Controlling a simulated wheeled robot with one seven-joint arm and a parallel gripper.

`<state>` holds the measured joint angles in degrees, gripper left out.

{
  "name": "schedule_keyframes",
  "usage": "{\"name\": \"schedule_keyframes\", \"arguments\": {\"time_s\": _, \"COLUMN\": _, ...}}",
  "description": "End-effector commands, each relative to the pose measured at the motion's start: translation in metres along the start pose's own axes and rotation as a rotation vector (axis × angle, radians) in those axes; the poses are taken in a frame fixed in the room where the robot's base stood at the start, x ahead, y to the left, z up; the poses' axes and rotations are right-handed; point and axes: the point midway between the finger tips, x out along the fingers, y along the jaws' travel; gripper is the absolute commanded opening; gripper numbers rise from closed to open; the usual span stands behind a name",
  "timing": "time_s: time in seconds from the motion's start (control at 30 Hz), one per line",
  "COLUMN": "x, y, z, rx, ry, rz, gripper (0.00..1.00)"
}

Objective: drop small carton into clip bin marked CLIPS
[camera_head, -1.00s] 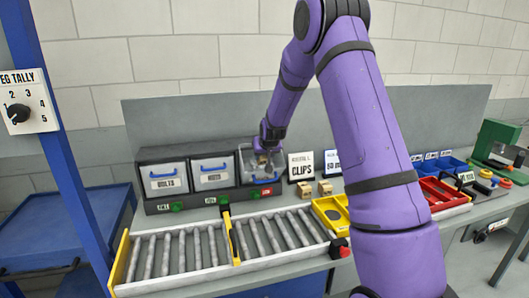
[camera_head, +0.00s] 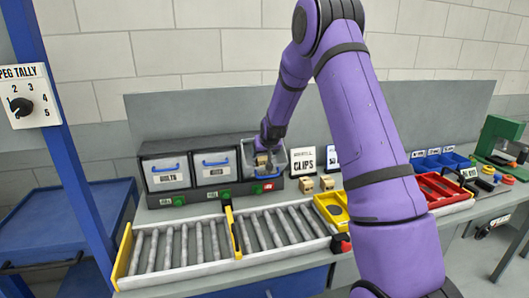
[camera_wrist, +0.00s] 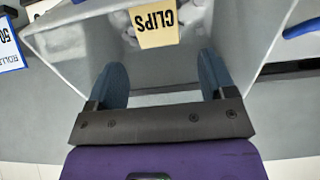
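The small tan carton (camera_wrist: 155,26), with CLIPS printed on it and upside down in the wrist view, lies beyond my fingertips inside the open bin. The clip bin (camera_wrist: 268,35) is grey and see-through, tilted out at the right end of the bin row. In the head view the bin (camera_head: 279,153) has a blue handle, and the tan carton (camera_head: 263,162) shows below my gripper. My gripper (camera_wrist: 164,75) is over the bin, its two blue fingers apart with nothing between them. How the carton touches the bin floor is unclear.
Closed bins BOLTS (camera_head: 166,179) and NUTS (camera_head: 214,173) stand left of it. A CLIPS card (camera_head: 303,160) and two tan cartons (camera_head: 306,185) are to its right. The roller conveyor (camera_head: 190,246) runs in front, with a yellow tray (camera_head: 331,208) at its right end.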

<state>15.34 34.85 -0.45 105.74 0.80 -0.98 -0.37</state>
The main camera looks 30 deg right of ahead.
Motion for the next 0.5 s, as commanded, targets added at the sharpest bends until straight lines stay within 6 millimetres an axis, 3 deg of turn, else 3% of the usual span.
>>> {"name": "schedule_keyframes", "arguments": {"time_s": 0.33, "x": -0.003, "y": 0.000, "z": 0.000, "rx": 0.000, "ry": -0.001, "rz": 0.000, "gripper": 0.77}}
{"name": "schedule_keyframes", "arguments": {"time_s": 0.5, "x": -0.022, "y": 0.000, "z": 0.000, "rx": 0.000, "ry": 0.001, "rz": 0.000, "gripper": 0.77}}
